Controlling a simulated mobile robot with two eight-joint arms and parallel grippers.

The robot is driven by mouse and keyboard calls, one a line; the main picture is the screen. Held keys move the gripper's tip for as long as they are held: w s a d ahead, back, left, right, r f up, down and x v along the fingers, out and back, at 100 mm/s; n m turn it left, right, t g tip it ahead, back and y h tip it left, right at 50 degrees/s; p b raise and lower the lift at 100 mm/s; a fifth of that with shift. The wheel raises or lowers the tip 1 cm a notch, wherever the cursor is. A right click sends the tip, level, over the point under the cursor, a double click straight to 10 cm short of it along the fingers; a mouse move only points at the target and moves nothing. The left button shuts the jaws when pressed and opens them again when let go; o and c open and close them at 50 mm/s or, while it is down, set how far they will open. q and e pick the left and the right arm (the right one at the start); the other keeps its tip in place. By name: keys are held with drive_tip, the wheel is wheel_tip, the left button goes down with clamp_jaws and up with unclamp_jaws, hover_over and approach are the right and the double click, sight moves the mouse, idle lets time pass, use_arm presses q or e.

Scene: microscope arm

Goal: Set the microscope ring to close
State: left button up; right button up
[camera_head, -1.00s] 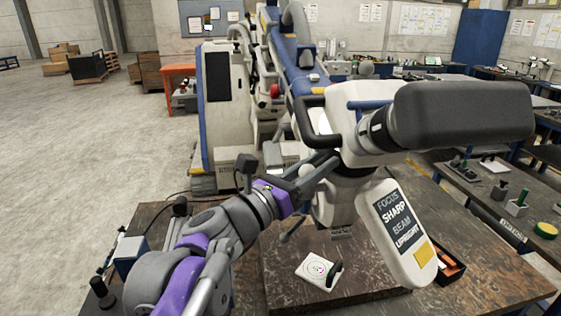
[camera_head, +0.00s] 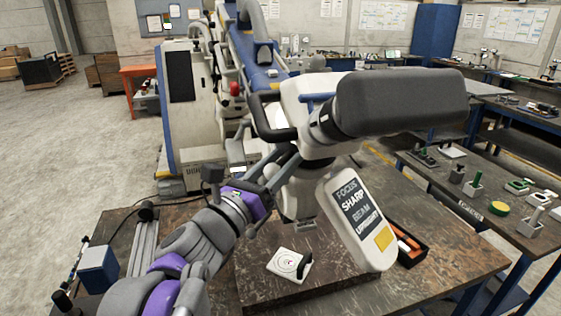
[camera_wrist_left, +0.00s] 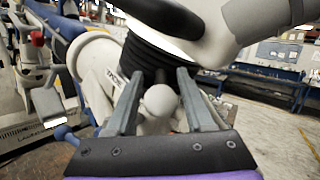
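The microscope head (camera_head: 303,97) is white with a dark grey cover (camera_head: 400,103), hanging over the table. Its hanging panel (camera_head: 355,220) reads "FOCUS SHARP BEAM UPRIGHT" and has a yellow patch. My left gripper (camera_head: 278,168) reaches to the left side of the head, below the black handle. In the left wrist view its two grey fingers (camera_wrist_left: 160,95) are apart, with a pale round knob (camera_wrist_left: 159,103) between them; I cannot tell whether they touch it. A black ribbed ring (camera_wrist_left: 150,58) lies just beyond the fingertips. My right gripper is not in view.
A white target plate (camera_head: 283,262) with a dark clip lies on the raised board (camera_head: 325,272) under the head. A black tray (camera_head: 413,247) with orange items sits to the right. A blue box (camera_head: 98,268) stands at the table's left. Workbenches line the right.

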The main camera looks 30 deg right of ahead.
use_arm(q)
drive_tip(key=shift+o, duration=0.7)
drive_tip(key=b+v, duration=0.1)
drive_tip(key=v, duration=1)
drive_tip(key=shift+d, duration=0.1)
